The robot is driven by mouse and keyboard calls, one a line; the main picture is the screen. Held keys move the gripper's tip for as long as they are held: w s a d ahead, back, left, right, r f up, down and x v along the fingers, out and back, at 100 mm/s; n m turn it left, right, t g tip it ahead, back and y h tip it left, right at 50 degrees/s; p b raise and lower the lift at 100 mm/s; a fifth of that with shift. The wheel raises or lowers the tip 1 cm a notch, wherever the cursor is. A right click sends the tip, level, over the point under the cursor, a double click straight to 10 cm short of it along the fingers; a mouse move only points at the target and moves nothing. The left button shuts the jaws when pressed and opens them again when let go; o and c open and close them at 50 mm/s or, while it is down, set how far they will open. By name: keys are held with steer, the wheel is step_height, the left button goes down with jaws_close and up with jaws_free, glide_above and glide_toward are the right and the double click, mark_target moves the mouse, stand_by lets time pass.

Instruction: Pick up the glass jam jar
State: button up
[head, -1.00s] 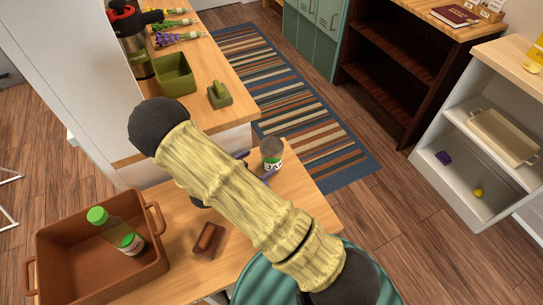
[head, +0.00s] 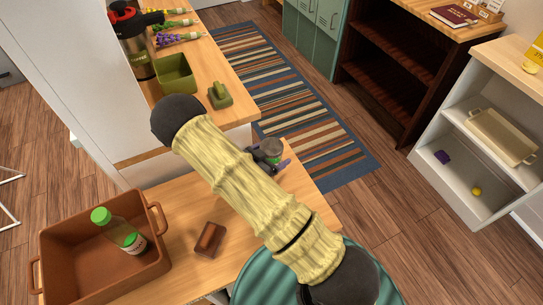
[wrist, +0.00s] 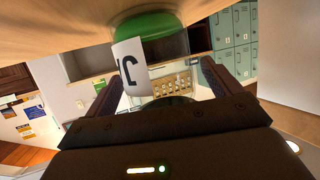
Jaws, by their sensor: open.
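The glass jam jar (head: 273,146) stands on the wooden counter near its far right corner, partly hidden by my gripper. In the wrist view the jar (wrist: 163,48) shows clear glass, a green part next to the wooden surface and a white label with black lettering. My gripper (head: 272,159) is open, its fingers low around the jar. In the wrist view my gripper (wrist: 155,76) has one dark finger on each side of the jar, with a visible gap at the right. I cannot tell whether the left finger touches it.
A brown crate (head: 52,244) holding a green-capped bottle (head: 120,232) stands at the lower left. A small brown block-like object (head: 209,240) lies on the counter. A teal round seat (head: 262,272) is below the counter edge. A green bin (head: 176,75) stands on the farther counter.

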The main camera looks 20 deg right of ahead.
steer(key=shift+c, duration=0.4)
jaws_close()
stand_by(0.4)
steer(key=shift+r, duration=0.15)
steer(key=shift+r, duration=4.85)
steer(key=c, duration=0.6)
jaws_free()
steer(key=c, duration=0.8)
